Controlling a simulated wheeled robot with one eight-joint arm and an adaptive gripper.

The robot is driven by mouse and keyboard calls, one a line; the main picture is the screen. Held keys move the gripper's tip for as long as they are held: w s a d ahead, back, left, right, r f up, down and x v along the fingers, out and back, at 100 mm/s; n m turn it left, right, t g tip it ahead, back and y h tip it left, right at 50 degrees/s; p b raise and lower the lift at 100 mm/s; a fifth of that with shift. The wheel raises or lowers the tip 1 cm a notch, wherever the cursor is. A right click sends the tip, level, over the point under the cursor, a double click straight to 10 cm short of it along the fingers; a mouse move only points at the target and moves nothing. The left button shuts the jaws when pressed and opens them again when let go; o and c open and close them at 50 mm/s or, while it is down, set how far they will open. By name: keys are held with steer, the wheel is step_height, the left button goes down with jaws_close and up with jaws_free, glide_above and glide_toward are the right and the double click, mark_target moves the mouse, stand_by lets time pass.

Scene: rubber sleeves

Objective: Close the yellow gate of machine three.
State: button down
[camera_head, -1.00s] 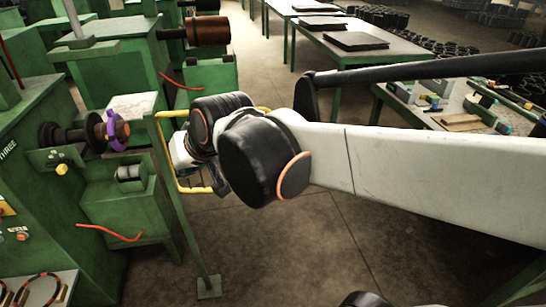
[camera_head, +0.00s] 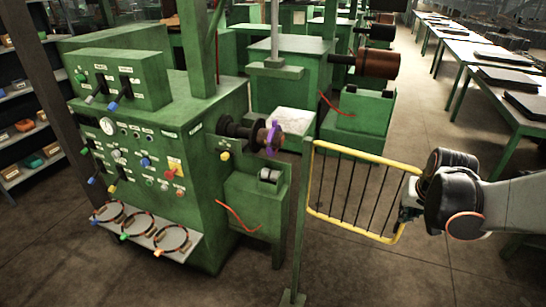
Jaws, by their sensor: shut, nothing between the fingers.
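The yellow gate (camera_head: 362,155) has a yellow tube frame with dark upright bars. It stands out to the right of a slim green post (camera_head: 301,225), beside the green machine (camera_head: 190,210). The machine's side carries a small label, too small to read now. A dark spindle (camera_head: 240,131) with a purple ring (camera_head: 273,138) points toward the post. My gripper (camera_head: 406,213) is at the gate's free right edge, shut with nothing held. The gate's edge and my dark wrist partly hide it, and I cannot tell whether it touches the frame.
More green machines (camera_head: 290,85) stand behind. Tables with dark slabs (camera_head: 505,52) line the right. Concrete floor (camera_head: 365,275) is clear in front of the gate.

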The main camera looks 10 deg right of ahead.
steer(key=w+d+f+b, duration=0.3)
steer(key=d+f, duration=0.1)
steer(key=f, duration=0.6)
steer(key=shift+w+d+f+g, duration=0.15)
steer(key=shift+w+d+g, duration=0.2)
steer(key=shift+d+g, duration=0.05)
steer(key=shift+d, duration=0.1)
